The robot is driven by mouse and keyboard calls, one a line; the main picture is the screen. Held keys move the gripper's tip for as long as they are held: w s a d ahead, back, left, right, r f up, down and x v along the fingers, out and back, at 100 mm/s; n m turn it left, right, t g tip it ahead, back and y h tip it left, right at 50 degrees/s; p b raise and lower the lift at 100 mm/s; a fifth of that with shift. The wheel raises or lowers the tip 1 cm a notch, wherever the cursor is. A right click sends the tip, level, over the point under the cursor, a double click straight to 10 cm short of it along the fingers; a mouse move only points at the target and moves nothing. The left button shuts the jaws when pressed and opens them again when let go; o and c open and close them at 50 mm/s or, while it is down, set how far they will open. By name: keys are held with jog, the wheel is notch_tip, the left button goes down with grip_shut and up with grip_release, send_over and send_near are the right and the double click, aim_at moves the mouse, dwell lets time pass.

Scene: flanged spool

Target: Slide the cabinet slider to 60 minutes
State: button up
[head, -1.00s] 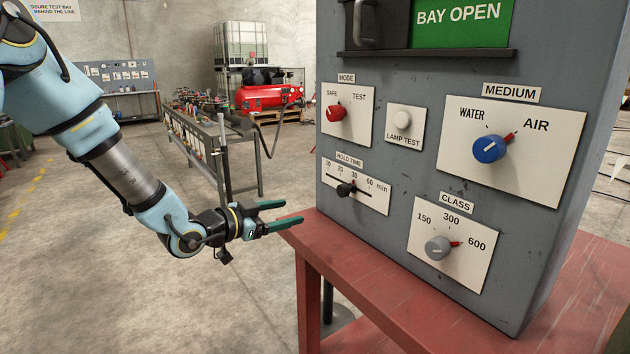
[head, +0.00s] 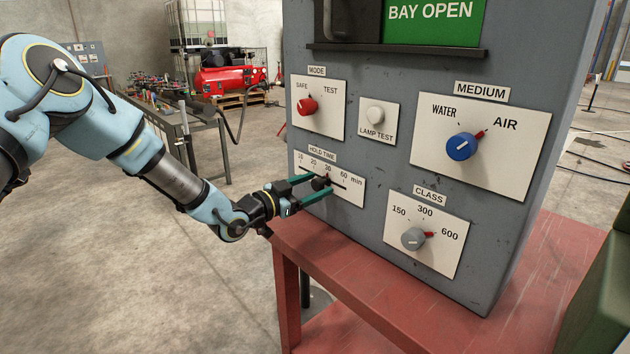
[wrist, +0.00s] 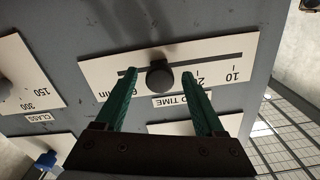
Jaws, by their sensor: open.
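The HOLD TIME slider is a black knob (head: 320,184) in a dark slot on a white plate (head: 356,196) of the grey cabinet. The scale reads from 10 at the left to 60 min at the right. The knob stands around the 20 to 30 part, left of 60. My gripper (head: 322,186) is open at the plate, its green fingers on either side of the knob. In the wrist view the plate is upside down, and the knob (wrist: 160,75) lies between the fingertips (wrist: 159,73) with a gap on both sides. A finger partly hides the 60 there.
The CLASS knob (head: 413,239) is below right, the MODE knob (head: 306,106) above, with the LAMP TEST button (head: 375,115) and blue MEDIUM knob (head: 461,147) also on the panel. The cabinet stands on a red table (head: 350,262). The floor at left is open.

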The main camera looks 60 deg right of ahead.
jog(key=shift+s+d, duration=0.15)
jog(key=shift+d, duration=0.1)
grip_shut()
dwell(0.5)
dwell(0.9)
